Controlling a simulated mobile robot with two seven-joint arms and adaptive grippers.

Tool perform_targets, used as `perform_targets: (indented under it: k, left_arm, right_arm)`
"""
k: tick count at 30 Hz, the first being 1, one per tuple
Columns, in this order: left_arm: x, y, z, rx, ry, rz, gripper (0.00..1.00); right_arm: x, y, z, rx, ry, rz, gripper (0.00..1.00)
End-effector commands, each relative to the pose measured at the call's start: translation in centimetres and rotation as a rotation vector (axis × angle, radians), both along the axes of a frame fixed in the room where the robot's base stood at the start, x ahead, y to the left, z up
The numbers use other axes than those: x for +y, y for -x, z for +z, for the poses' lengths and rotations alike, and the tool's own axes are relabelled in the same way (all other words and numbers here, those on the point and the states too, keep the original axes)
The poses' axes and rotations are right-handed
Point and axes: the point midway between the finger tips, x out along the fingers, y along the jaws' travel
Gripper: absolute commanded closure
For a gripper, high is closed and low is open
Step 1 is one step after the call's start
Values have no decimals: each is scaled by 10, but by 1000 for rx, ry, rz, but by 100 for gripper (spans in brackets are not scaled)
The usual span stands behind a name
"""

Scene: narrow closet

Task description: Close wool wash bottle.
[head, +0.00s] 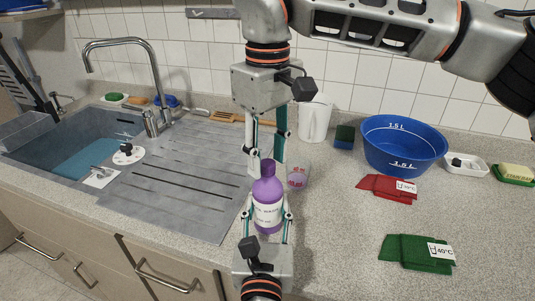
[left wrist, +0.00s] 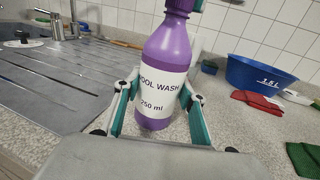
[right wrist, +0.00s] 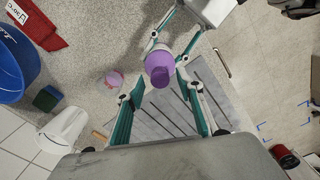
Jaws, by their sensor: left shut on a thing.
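The purple wool wash bottle (head: 268,197) stands upright on the counter, with a white label reading "WOOL WASH 250 ml" in the left wrist view (left wrist: 158,85). My left gripper (head: 268,222) is shut around its lower body from the front. A purple cap (head: 267,168) sits on the bottle's top; I cannot tell how tight it is. My right gripper (head: 266,158) points down from above, its open fingers on either side of the cap. In the right wrist view the cap (right wrist: 160,75) lies between the spread fingers, with gaps beside it.
A clear cup (head: 298,175) stands close behind the bottle. A white jug (head: 315,118), a sponge (head: 344,136) and a blue basin (head: 403,145) are farther back. Red (head: 386,187) and green cloths (head: 417,254) lie right. The sink (head: 70,145) and drainboard (head: 180,178) are left.

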Motion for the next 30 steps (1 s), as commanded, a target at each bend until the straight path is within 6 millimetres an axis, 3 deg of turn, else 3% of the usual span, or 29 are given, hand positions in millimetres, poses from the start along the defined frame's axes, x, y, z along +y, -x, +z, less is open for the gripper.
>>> perform_targets:
  k: [9,21,30]
  left_arm:
    - [0,0,0,1,-1,0,100]
    - [0,0,0,1,-1,0,100]
    - [0,0,0,0,-1,0,100]
  right_arm:
    - [0,0,2,0,0,1,64]
    - [0,0,43,-1,1,1,64]
    - [0,0,45,1,1,2,67]
